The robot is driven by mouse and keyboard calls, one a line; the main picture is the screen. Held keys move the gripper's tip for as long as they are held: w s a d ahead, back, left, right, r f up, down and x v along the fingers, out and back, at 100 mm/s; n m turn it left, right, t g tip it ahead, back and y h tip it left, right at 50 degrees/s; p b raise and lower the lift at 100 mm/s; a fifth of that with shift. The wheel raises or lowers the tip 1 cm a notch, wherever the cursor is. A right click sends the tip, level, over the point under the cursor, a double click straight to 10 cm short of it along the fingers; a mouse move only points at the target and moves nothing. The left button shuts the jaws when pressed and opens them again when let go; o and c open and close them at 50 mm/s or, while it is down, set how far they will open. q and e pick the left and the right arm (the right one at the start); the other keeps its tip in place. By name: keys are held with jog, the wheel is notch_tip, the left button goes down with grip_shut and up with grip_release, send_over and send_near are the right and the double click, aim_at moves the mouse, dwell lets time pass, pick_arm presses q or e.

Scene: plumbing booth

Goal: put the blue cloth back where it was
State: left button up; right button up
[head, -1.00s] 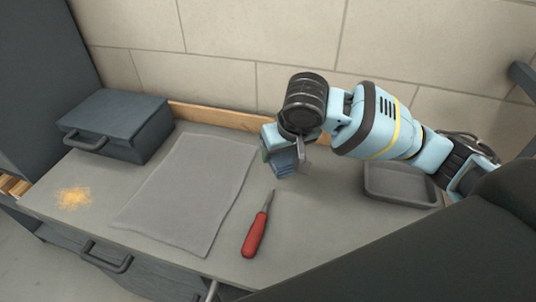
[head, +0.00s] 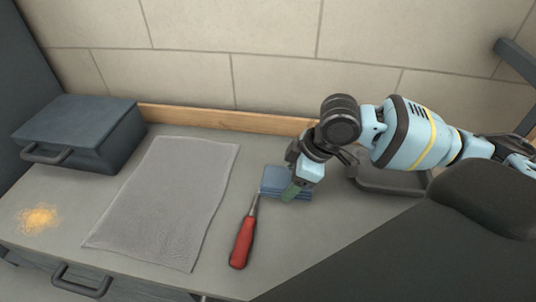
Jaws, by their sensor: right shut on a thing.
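The blue cloth (head: 273,181) is a small folded stack at the middle right of the bench, behind and to the right of the red screwdriver. My right gripper (head: 293,190) is shut on the blue cloth at its right side, with the fingers partly hiding it. The cloth looks to be at or very near the bench top; I cannot tell if it touches. My left gripper is not in the head view.
A red-handled screwdriver (head: 243,243) lies close to the cloth. A grey mat (head: 165,200) lies left of it. A dark toolbox (head: 85,130) stands at the back left, with yellowish dust (head: 38,217) in front. A grey tray (head: 385,181) sits behind my right arm.

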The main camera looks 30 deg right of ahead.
jog(key=b, duration=0.1)
send_over(267, 154)
jog(key=s, duration=0.2)
jog(key=shift+d+f, duration=0.45)
jog(key=shift+f, duration=0.3)
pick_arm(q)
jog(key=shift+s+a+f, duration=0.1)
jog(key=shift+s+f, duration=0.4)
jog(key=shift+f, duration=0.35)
pick_arm(e)
jog(key=shift+w+d, duration=0.15)
jog(key=shift+w, duration=0.35)
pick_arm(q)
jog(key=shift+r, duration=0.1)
pick_arm(e)
jog(key=shift+f, duration=1.75)
jog(key=shift+f, duration=0.1)
jog(key=o, duration=1)
jog(key=shift+c, duration=0.2)
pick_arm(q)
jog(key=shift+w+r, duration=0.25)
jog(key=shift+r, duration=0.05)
pick_arm(e)
jog(key=v, duration=1.2)
